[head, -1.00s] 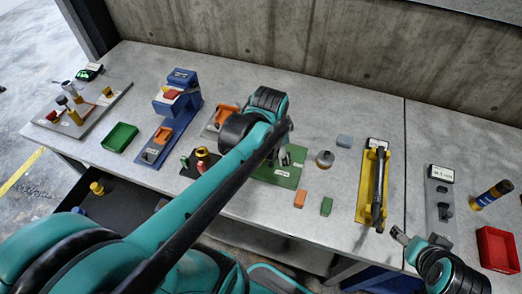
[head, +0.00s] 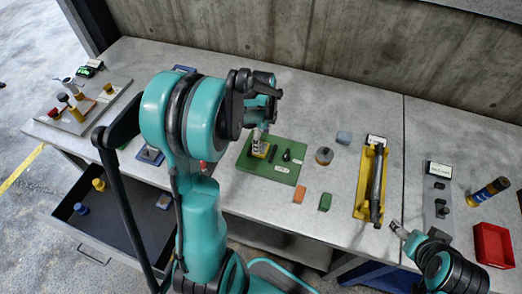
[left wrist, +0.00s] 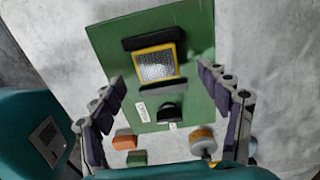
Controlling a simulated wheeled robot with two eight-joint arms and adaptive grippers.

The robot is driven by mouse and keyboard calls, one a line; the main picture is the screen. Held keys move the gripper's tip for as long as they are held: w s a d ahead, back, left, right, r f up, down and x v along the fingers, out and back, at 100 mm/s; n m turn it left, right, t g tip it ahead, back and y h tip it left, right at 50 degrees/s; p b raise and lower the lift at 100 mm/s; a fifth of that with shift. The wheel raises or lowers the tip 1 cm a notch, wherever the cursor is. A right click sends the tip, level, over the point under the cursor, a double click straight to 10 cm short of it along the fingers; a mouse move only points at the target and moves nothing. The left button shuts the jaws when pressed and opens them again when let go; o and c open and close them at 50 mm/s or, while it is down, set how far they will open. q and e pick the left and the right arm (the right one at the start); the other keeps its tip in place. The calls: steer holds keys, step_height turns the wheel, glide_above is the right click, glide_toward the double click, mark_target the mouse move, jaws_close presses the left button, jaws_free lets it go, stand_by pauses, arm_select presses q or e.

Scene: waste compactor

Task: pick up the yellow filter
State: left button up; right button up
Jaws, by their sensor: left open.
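The yellow filter (left wrist: 155,64) is a square yellow frame around a grey mesh. It lies on a green board (left wrist: 200,95) between two black holders, one on each side. In the head view the green board (head: 285,172) is on the bench, and the filter (head: 259,150) shows partly below my left gripper (head: 258,136). My left gripper is open and points down over the board. In the left wrist view its fingers (left wrist: 168,85) are spread to either side of the board, with the filter between and beyond them. Nothing is held. My right gripper (head: 398,230) is low at the right; its jaws are unclear.
A red bin (head: 493,245) stands far right. A drawer (head: 115,225) is open at left.

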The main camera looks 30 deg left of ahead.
arm_select(q)
steer(key=f, duration=0.2)
steer(key=f+b, duration=0.1)
steer(key=f, duration=0.1)
steer(key=shift+s, duration=0.2)
steer(key=shift+r, duration=0.1)
steer(key=c, duration=1.4)
steer(key=shift+r, duration=0.1)
